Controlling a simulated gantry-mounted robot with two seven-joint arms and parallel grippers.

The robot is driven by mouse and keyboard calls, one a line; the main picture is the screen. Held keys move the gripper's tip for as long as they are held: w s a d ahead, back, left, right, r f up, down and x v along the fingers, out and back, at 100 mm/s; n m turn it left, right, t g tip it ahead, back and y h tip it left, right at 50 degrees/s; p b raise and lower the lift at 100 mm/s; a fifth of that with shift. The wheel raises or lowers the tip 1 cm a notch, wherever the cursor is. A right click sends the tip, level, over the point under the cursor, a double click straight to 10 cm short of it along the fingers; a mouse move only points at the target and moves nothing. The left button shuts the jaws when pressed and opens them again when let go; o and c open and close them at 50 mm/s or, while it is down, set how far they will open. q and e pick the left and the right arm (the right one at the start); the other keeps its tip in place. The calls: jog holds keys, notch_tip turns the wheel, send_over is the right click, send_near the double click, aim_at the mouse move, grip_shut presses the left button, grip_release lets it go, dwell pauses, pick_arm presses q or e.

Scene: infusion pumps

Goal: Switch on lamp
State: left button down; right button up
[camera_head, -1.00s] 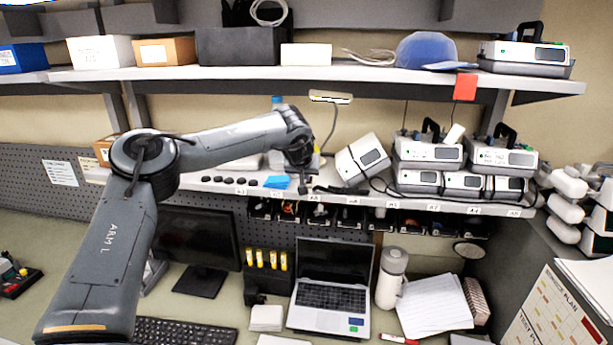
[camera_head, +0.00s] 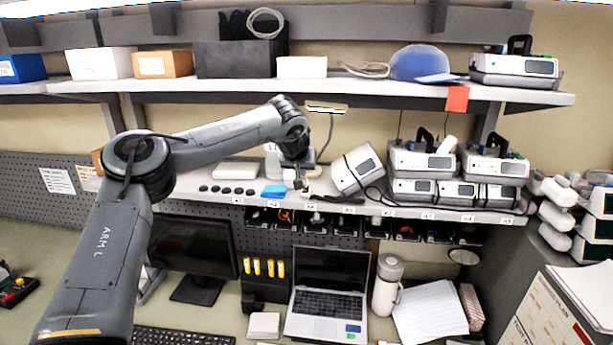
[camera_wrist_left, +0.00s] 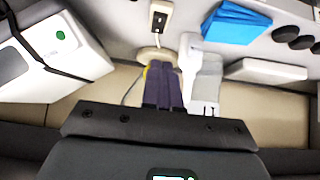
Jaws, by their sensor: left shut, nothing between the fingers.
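A slim pale lamp bar (camera_head: 325,109) on a thin stem hangs below the upper shelf in the head view. In the wrist view, a round beige base (camera_wrist_left: 157,55) sits just beyond my fingertips, partly hidden by them. A small white block with a dark inset (camera_wrist_left: 160,17), perhaps a switch, lies on the shelf past that base. My left gripper (camera_head: 299,182) is over the middle shelf, below the lamp bar; its fingers (camera_wrist_left: 163,75) are closed together and empty. I cannot tell whether they touch the base. My right gripper is out of view.
A blue cloth (camera_head: 274,191) and several black discs lie on the middle shelf (camera_head: 190,203), left of my gripper. A tilted pump (camera_head: 357,169) stands close on the right, with more pumps beyond. The upper shelf (camera_head: 300,88) is above. A laptop (camera_head: 328,297) is below.

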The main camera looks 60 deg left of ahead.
pick_arm(q)
jog(key=f+b+v, duration=0.1)
jog(key=b+v, duration=0.3)
jog(key=v, duration=0.6)
jog(key=shift+s+d, duration=0.25)
jog(key=shift+d, duration=0.1)
